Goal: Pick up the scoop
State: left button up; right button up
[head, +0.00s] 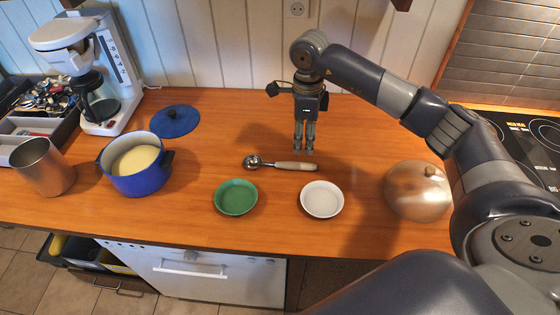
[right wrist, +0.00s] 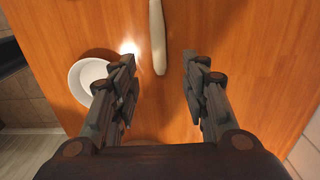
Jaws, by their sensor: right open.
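The scoop (head: 280,164) lies on the wooden counter, with its metal bowl to the left and its light handle to the right. My right gripper (head: 304,152) points down above the counter near the handle end. In the right wrist view the scoop's handle (right wrist: 158,38) lies ahead of my open right gripper (right wrist: 158,68), with its end between the fingertip lines. The fingers do not touch it, and nothing is between them. The scoop's bowl is out of the right wrist view. My left gripper is not in view.
A green bowl (head: 236,197) and a white bowl (head: 322,199) stand in front of the scoop. A blue pot (head: 136,180), blue lid (head: 174,121), metal cup (head: 44,168) and coffee maker (head: 105,75) are left.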

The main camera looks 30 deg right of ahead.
jog(key=p, duration=0.1)
send_over(302, 164)
notch_tip(302, 164, down, 4)
jog(key=shift+w+a+f, duration=0.1)
jog(key=shift+f, duration=0.05)
notch_tip(302, 164, down, 5)
jog(key=p, duration=0.3)
jog(key=shift+f, duration=0.15)
grip_shut()
